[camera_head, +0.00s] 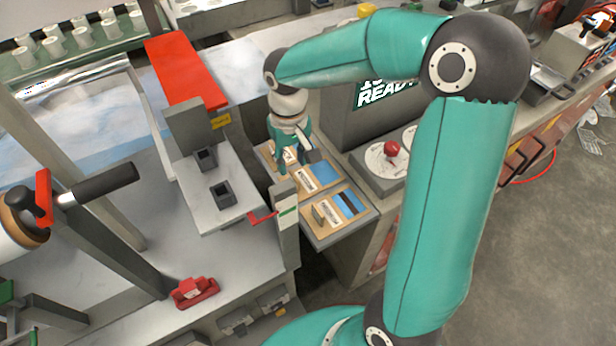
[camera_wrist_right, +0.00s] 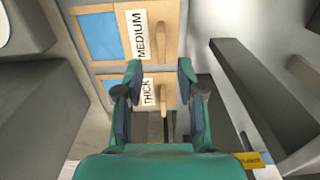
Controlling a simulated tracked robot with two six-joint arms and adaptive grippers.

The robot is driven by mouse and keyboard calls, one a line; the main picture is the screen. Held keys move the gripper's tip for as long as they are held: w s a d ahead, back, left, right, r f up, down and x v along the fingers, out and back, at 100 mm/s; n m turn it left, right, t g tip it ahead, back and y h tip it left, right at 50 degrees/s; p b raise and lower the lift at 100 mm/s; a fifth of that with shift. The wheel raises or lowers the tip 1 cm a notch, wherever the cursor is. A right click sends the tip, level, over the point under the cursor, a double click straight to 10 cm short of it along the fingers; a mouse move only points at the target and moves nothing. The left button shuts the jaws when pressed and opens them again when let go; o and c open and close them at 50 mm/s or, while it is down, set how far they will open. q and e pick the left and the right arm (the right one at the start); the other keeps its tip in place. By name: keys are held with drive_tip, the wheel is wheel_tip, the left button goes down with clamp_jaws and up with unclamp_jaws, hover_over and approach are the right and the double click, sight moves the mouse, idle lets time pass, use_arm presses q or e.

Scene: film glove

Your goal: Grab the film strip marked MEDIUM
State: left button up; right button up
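The film strip marked MEDIUM (camera_wrist_right: 139,36) shows at the top of the right wrist view, a white label beside a blue patch in a tan frame, with a tan upright grip. In the head view it appears to be the middle frame (camera_head: 318,178), though its label is hard to read there. A frame marked THICK (camera_wrist_right: 147,91) lies beside it, partly hidden by my fingers. My right gripper (camera_wrist_right: 158,82) is open and empty, its fingers apart over the THICK frame. In the head view my right gripper (camera_head: 294,158) hangs over the far end of the tray. My left gripper is not in view.
The tray (camera_head: 322,242) also holds a near frame (camera_head: 341,208) with a dark stripe. A console with a red knob (camera_head: 392,149) stands right of it. A grey bench fixture with a red lever (camera_head: 262,219) stands close on the left. A red plate (camera_head: 185,68) lies behind.

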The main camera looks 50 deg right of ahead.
sight(293, 174)
drive_tip(key=f, duration=0.5)
drive_tip(key=shift+s+a+p, duration=0.15)
drive_tip(key=shift+s+p, duration=0.05)
drive_tip(key=shift+p, duration=0.1)
drive_tip(key=shift+c, duration=0.3)
clamp_jaws()
